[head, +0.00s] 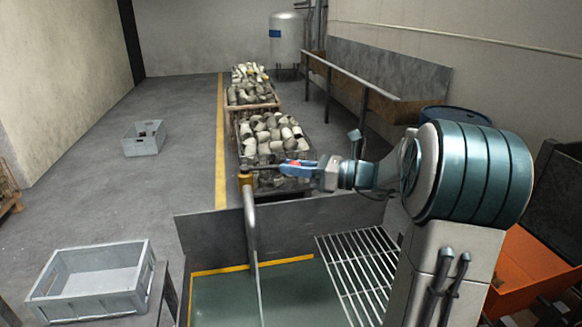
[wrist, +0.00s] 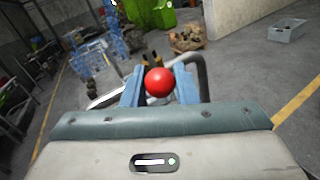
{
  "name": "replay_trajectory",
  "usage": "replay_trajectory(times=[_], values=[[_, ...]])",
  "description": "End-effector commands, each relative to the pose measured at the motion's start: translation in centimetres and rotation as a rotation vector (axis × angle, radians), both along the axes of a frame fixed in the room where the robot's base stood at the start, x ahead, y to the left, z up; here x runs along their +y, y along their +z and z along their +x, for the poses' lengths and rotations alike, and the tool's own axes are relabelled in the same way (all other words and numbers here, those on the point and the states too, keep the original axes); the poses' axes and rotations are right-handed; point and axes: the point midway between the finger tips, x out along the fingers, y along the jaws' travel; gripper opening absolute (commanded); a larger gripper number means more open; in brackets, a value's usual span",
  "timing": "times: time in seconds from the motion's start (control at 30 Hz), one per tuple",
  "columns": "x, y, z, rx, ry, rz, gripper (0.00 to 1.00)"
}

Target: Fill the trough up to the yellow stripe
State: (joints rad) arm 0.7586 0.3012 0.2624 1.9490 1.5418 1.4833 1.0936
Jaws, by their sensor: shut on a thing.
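The grey trough (head: 222,240) is at the bottom middle of the head view, with green liquid (head: 225,300) in it. The yellow stripe (head: 222,269) runs along its inner wall, and the liquid's surface shows just below it. A bent grey spout (head: 251,222) with a brass fitting (head: 246,180) hangs over the trough. A thin pale line, seemingly a stream, drops from its mouth. My gripper (head: 288,168) is shut on a red ball knob (wrist: 159,82), which sits between its blue fingers in the wrist view. The knob's lower part is hidden.
A slatted grate (head: 362,265) lies at the trough's right. Crates of metal pieces (head: 272,140) stand behind the trough. An empty grey bin (head: 95,281) stands at left, and another bin (head: 144,138) is on the floor. An orange container (head: 535,268) is at right. The left floor is mostly clear.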

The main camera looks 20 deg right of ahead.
Motion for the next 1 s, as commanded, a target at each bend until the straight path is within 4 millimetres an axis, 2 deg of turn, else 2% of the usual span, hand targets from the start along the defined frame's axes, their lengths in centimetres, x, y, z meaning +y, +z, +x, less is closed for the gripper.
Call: replay_trajectory(times=[0.03,0.07,0.1,0.13,0.4,0.57,1.0], values=[[0.0,0.1,0.0,-0.002,-0.001,0.000,0.00],[0.0,0.1,0.1,-0.002,-0.001,0.000,0.32],[0.0,0.1,0.1,-0.002,0.000,0.000,0.43],[0.0,0.1,0.1,-0.002,0.000,0.000,0.46],[0.0,0.0,0.0,-0.001,0.001,0.000,0.46],[-1.1,-0.1,-0.6,-0.001,-0.001,-0.001,0.46],[-9.2,-0.1,-5.6,-0.002,-0.002,-0.001,0.46]])
